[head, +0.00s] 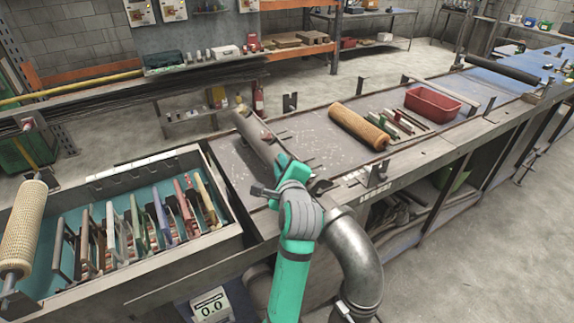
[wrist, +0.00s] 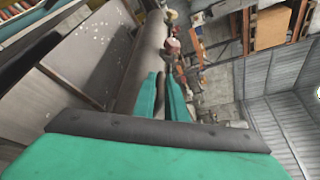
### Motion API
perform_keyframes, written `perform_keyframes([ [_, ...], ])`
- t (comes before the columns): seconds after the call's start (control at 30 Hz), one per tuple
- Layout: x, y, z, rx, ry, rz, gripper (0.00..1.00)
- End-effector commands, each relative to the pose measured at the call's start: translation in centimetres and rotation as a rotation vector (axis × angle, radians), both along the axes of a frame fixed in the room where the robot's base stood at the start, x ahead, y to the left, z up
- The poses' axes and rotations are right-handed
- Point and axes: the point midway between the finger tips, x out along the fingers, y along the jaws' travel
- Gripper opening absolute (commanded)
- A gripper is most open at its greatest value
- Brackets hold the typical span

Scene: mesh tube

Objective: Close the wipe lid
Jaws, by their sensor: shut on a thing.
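I cannot make out a wipe lid in either view. A grey tube (head: 257,136) lies slantwise on the left part of the bench, its near end by my gripper (head: 283,162). In the wrist view the tube (wrist: 150,42) runs away from the teal fingers (wrist: 163,85). The fingers are close together and appear shut on the tube's edge; the exact contact is hard to see. A round reddish thing (wrist: 172,46) shows beyond the fingertips.
A teal-lined tray (head: 160,262) with several upright coloured frames stands at left, with a beige mesh roll (head: 24,225) at its end. A tan mesh roll (head: 359,126) and a red bin (head: 432,104) lie on the bench to the right. Small brackets stand along the bench edges.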

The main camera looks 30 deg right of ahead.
Motion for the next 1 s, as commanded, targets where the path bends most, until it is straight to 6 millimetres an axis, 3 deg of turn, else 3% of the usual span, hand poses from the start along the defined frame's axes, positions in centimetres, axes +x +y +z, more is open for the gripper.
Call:
perform_keyframes([
  [0.03,0.2,0.1,0.8,-0.002,-0.018,0.003,0.00],
  [0.47,0.3,0.3,0.8,0.007,-0.016,0.006,0.00],
  [0.5,0.3,0.3,0.8,0.007,-0.016,0.006,0.16],
  [0.57,0.3,0.2,0.7,0.007,-0.014,0.006,0.28],
  [1.0,-0.9,0.4,0.5,0.010,-0.007,0.003,0.28],
])
